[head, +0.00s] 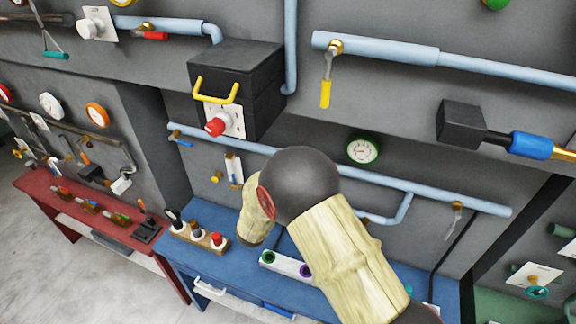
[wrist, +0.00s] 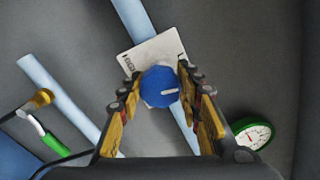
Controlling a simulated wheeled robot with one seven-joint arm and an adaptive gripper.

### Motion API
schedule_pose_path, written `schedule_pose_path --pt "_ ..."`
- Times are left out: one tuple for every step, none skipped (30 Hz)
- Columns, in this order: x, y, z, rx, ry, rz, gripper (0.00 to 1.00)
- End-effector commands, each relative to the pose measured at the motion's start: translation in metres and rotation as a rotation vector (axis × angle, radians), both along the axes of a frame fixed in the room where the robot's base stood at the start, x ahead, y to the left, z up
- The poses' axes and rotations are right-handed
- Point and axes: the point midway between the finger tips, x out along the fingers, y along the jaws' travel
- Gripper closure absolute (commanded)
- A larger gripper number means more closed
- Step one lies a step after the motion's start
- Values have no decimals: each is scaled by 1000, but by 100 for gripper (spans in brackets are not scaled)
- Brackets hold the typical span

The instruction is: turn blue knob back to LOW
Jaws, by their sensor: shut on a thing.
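In the head view my arm covers this area, and the blue knob and gripper fingers are hidden.
A green-rimmed gauge (wrist: 251,133) is just right of my gripper; it also shows in the head view (head: 363,150). A green-handled valve (wrist: 52,143) is at the left. Pale blue pipes (wrist: 60,90) run along the wall. A blue bench (head: 200,215) stands below.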

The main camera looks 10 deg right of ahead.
Motion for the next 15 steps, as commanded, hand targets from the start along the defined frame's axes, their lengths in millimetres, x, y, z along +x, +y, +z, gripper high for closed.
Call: schedule_pose_path --pt "1 1 2 -25 18 2 91" --pt "1 1 2 -41 30 2 91" --pt "1 1 2 -60 45 1 91" --pt "1 1 2 -74 55 1 91" --pt "1 1 1 -86 63 1 91" --pt "1 1 1 -102 74 1 91" --pt "1 1 1 -112 82 2 91" --pt "1 1 1 -122 89 2 91" --pt "1 1 1 -133 97 2 91" --pt "1 1 1 -141 102 2 91" --pt "1 1 1 -149 108 2 91" --pt "1 1 1 -157 113 2 91" --pt "1 1 1 -161 116 2 91" --pt "1 1 0 -165 119 2 91" --pt "1 1 0 -170 123 2 91"
